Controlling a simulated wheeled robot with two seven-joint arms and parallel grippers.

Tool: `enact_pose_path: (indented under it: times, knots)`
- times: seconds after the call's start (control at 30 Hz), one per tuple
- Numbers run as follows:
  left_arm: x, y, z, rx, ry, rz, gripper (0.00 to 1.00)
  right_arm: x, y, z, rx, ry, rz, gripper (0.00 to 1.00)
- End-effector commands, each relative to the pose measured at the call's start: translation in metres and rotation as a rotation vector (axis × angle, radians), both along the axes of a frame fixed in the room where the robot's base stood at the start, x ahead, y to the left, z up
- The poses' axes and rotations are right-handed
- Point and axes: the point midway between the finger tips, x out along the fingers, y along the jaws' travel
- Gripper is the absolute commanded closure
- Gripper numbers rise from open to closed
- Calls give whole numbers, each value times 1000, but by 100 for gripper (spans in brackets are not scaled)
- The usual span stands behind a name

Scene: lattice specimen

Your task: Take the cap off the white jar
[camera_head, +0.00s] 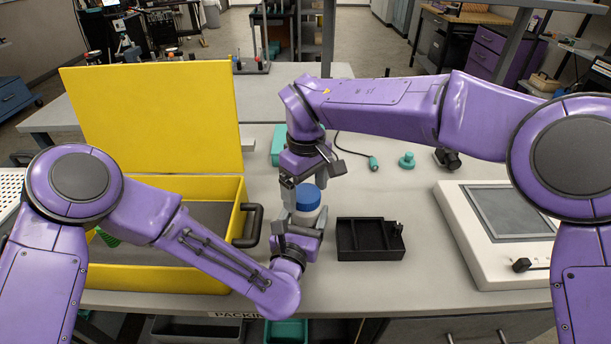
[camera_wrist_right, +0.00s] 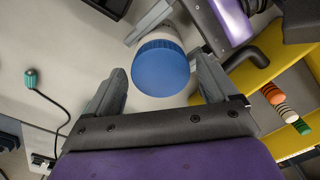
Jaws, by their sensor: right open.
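My right gripper (camera_wrist_right: 160,85) is open and points down over the cap, one finger on each side with gaps. In the head view my right gripper (camera_head: 306,192) hangs just above the jar. My left gripper (camera_head: 300,228) is low at the jar, its fingers closed on the sides of the white body.
An open yellow case (camera_head: 243,190) with a black handle is at left. A black divided tray (camera_head: 371,254) sits right of the jar. A white device with a grey panel (camera_head: 505,212) is farther right. A teal knob (camera_head: 407,160) and corded teal piece (camera_head: 373,163) lie behind.

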Motion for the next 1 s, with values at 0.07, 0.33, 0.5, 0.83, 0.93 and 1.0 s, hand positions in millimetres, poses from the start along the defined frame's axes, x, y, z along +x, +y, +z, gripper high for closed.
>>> enact_pose_path:
  times: [0.07, 0.33, 0.5, 0.83, 0.93, 1.0]
  knots:
    - [0, 0, 0, 0, -1, 0, 100, 0, 0, -1, 0, 0, 0, 13]
    - [0, 0, 0, 0, -1, 0, 100, 0, 0, -1, 0, 0, 0, 56]
    - [0, 0, 0, 0, -1, 0, 100, 0, 0, -1, 0, 0, 15, 71]
    - [0, 0, 0, 0, 0, 0, 100, 0, 0, -1, 5, 1, 881, 71]
    - [0, 0, 0, -1, -1, 0, 100, 1, 0, 0, 4, 0, 1224, 71]
    - [0, 0, 0, -1, 0, -1, 100, 1, 0, 0, 3, 0, 1461, 71]
